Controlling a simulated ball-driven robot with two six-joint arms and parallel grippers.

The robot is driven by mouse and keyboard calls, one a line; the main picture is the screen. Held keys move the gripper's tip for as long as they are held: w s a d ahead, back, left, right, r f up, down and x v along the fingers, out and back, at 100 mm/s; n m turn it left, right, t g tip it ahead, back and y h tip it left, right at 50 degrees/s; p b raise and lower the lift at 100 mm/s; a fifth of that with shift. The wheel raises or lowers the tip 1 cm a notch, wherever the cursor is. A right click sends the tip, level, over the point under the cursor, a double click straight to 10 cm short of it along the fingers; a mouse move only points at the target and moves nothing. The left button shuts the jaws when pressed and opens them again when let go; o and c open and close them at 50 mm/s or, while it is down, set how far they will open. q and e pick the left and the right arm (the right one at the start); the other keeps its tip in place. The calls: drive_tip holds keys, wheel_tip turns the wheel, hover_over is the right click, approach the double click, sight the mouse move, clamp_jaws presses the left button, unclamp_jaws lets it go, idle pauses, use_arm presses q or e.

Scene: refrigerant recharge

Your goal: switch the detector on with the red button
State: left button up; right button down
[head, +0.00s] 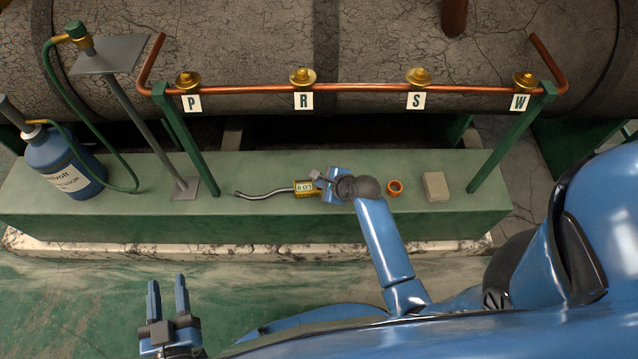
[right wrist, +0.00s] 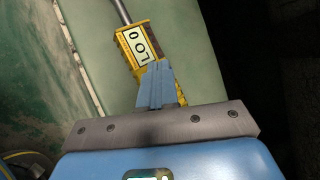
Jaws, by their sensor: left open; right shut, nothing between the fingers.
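The yellow detector (head: 305,188) lies on the green bench, with its bent grey probe pointing left. Its white display, marked with characters like "LO 0", faces up; it also shows in the right wrist view (right wrist: 137,50). My right gripper (head: 322,180) is shut and empty, its fingertips over the end of the detector away from the probe. In the right wrist view the blue fingers (right wrist: 155,75) cover part of that end; whether they touch it I cannot tell. I see no red button; that part is hidden. My left gripper (head: 167,285) is open and empty, low at the left in front of the bench.
The green bench (head: 120,205) also bears an orange ring (head: 395,187) and a beige block (head: 436,186) to the right. A copper pipe (head: 360,89) with brass valves labelled P, R, S, W runs behind. A blue bottle (head: 62,165) with a green hose stands left.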

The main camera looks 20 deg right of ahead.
drive_tip(key=shift+r, duration=0.3)
drive_tip(key=shift+r+p, duration=0.1)
drive_tip(key=shift+p, duration=0.25)
wheel_tip(320, 180, up, 6)
drive_tip(key=p, duration=0.7)
